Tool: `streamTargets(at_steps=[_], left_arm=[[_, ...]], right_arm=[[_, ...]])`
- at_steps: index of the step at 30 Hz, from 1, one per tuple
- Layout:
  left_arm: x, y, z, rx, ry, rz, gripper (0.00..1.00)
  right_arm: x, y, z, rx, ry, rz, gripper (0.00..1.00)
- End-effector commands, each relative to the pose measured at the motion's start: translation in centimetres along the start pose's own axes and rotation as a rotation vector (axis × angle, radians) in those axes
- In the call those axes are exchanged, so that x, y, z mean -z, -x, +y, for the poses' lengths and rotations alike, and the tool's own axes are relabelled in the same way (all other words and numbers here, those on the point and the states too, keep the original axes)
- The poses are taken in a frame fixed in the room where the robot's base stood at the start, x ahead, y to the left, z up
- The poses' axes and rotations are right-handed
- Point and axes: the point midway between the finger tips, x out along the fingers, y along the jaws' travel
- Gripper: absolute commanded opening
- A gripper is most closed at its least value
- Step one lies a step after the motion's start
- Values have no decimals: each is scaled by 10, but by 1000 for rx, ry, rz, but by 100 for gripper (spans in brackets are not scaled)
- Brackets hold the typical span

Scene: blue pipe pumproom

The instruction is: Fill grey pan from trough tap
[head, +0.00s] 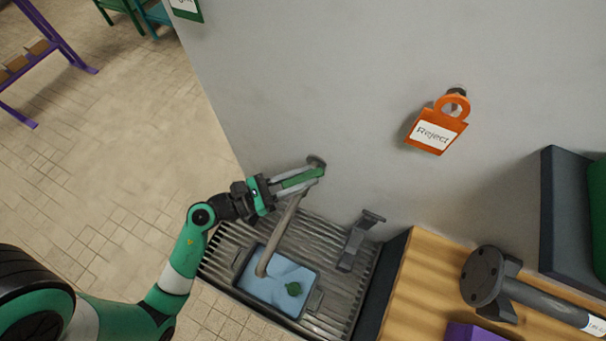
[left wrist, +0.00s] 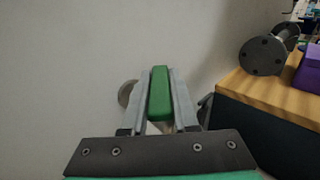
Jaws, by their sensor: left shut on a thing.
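The tap (head: 286,222) comes off the wall and its grey-brown spout bends down over the pan. My left gripper (head: 300,179) is shut on the tap's green lever (head: 315,173), which lies between its fingers. In the left wrist view the green lever (left wrist: 160,95) stands between both fingers. The grey pan (head: 240,283) sits in the slatted trough (head: 220,262) below the spout. I cannot tell whether water is running. My right gripper is not in view.
A grey bracket-like piece (head: 352,248) stands at the trough's right. A wooden bench (head: 425,290) holds a dark flanged pipe (head: 540,302) and a purple object (head: 472,333). An orange Reject tag (head: 436,133) hangs on the wall. Open tiled floor lies left.

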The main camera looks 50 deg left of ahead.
Motion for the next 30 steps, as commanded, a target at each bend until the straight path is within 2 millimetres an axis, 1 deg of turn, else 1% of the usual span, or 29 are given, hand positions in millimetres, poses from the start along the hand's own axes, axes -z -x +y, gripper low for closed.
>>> streamTargets(at_steps=[6, 10, 15, 22, 23, 24, 26, 27, 28, 30], left_arm=[[-5, -1, -2, -76, 4, 1, 0], [-4, -1, -2, -144, 3, 1, 0], [-1, 0, 0, -186, 0, 0, 0], [0, 0, 0, -188, -1, -1, 0], [0, 0, 0, -187, -1, -1, 29], [0, 0, 0, -187, -1, -1, 36], [0, 0, 0, -187, -1, -1, 47], [0, 0, 0, -187, -1, -1, 54], [0, 0, 0, -187, -1, -1, 57], [0, 0, 0, -187, 0, 0, 57]], right_arm=[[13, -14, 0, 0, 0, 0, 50], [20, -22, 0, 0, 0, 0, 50], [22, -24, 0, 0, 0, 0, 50], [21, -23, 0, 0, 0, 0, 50], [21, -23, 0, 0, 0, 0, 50], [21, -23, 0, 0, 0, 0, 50], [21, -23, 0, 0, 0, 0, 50], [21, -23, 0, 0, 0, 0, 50], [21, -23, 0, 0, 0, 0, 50], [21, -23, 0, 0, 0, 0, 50]])
